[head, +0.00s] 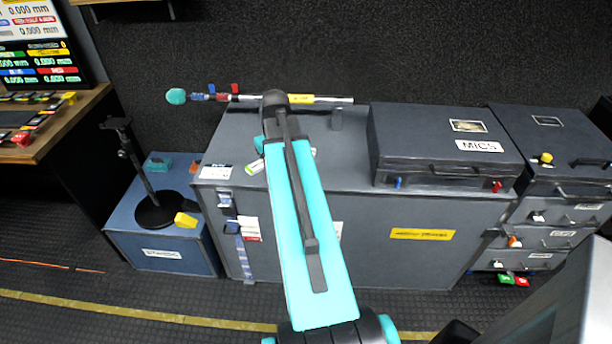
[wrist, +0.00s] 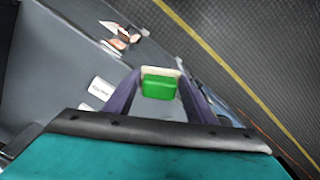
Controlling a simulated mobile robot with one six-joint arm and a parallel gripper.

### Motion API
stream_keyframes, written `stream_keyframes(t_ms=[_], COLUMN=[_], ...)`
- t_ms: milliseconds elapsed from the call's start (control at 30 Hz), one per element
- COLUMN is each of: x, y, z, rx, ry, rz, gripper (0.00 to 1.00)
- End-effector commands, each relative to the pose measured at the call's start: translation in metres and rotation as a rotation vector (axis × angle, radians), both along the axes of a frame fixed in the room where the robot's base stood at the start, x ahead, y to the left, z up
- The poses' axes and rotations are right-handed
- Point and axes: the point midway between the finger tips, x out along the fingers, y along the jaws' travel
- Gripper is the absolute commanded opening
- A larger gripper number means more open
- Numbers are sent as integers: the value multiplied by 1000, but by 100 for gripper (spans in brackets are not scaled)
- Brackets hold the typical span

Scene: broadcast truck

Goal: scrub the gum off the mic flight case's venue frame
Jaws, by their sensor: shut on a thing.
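The mic flight case (head: 440,140) is a dark grey case with a MICS label, shut on top of a large grey trunk. A small pale frame (head: 467,126) lies on its lid; gum on it is too small to make out. My gripper (wrist: 160,88) is shut on a green block with a pale edge (wrist: 158,88), held between its purple fingers. In the head view the block (head: 256,166) shows left of my arm, over the left part of the trunk, well left of the mic case. My arm hides most of the gripper there.
The large trunk (head: 350,235) has free top left of the mic case. A long pole (head: 320,99) with a teal end runs along the back. A drawer case (head: 548,150) stands right. A blue box (head: 165,240) bearing a black stand (head: 155,205) is left.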

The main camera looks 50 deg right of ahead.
Motion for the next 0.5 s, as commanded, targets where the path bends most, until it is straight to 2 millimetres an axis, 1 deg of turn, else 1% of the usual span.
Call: stream_keyframes(t_ms=[33,100,267,500], x=[12,26,55,94], y=[11,25,59,114], z=[3,6,13,24], rx=[0,0,0,-1], ry=[-1,0,0,-1], rz=[35,79,180,331], gripper=[32,32,32,32])
